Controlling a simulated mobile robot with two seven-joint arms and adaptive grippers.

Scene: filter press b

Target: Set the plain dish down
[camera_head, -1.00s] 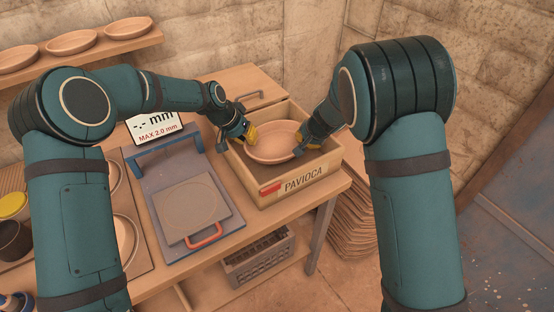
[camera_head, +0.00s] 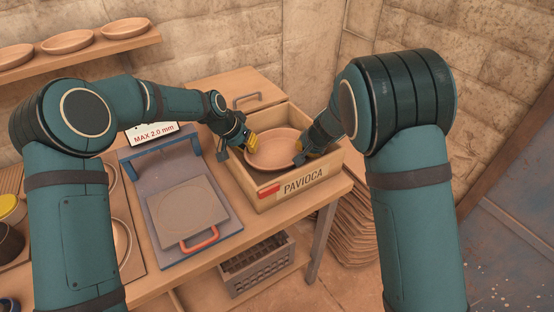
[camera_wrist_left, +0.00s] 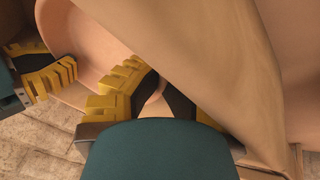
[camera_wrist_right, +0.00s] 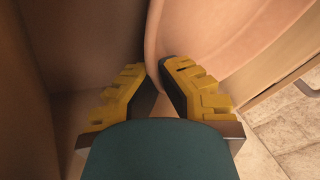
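The plain dish (camera_head: 273,146) is a shallow, pinkish-brown clay oval. It is level inside the wooden crate marked PAVIOCA (camera_head: 257,199). My left gripper (camera_head: 248,147) is shut on its left rim. My right gripper (camera_head: 300,157) is shut on its right rim, near the crate's right wall. In the right wrist view the dish (camera_wrist_right: 220,25) runs between the converging fingertips (camera_wrist_right: 160,75). In the left wrist view the crate wall (camera_wrist_left: 205,75) partly covers one finger, and the dish (camera_wrist_left: 95,30) shows at upper left. Whether the dish touches the crate floor is hidden.
Left of the crate stands a grey device with a blue bar (camera_head: 165,155), a square plate (camera_head: 188,208) and a red handle (camera_head: 200,240). A sign (camera_head: 153,133) reads MAX 2.0 mm. Similar dishes stand on a wall shelf (camera_head: 95,53). A grey basket (camera_head: 257,265) is below the table.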

